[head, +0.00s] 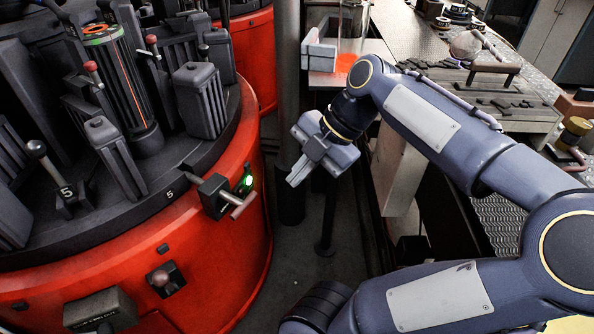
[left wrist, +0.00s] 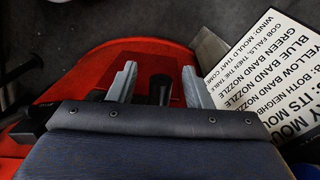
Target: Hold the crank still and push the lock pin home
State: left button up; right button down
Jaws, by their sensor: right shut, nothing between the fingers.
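A dark bracket (head: 213,195) on the rim of the red rotary table (head: 240,240) carries a pale T-shaped bar (head: 243,206), which may be the lock pin's handle. My right gripper (head: 297,177) is shut and empty, to the right of this bar and apart from it. My left gripper (left wrist: 160,75) is outside the head view. In the left wrist view its two fingers stand apart, over red metal. A dark cylinder (left wrist: 160,90) shows between them, perhaps the crank's grip; I cannot tell whether they touch it. The crank is not clearly identifiable in the head view.
A green lamp (head: 248,182) glows beside the bracket. A ball-ended knob (head: 160,278) and a dark box (head: 100,310) sit on the red side. Black moulds (head: 201,100) stand on top. A printed sign (left wrist: 255,90) is right of my left gripper. A metal bench (head: 470,95) stands at right.

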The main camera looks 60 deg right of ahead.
pick_arm(q)
jog(key=r+p, duration=0.1)
jog(key=r, duration=0.3)
jog(key=r+p, duration=0.1)
jog(key=r, duration=0.2)
jog(key=shift+w+a+r, duration=0.15)
jog(key=shift+a+r, duration=0.05)
jog(key=shift+r, duration=0.2)
pick_arm(e)
jog(key=shift+r, duration=0.95)
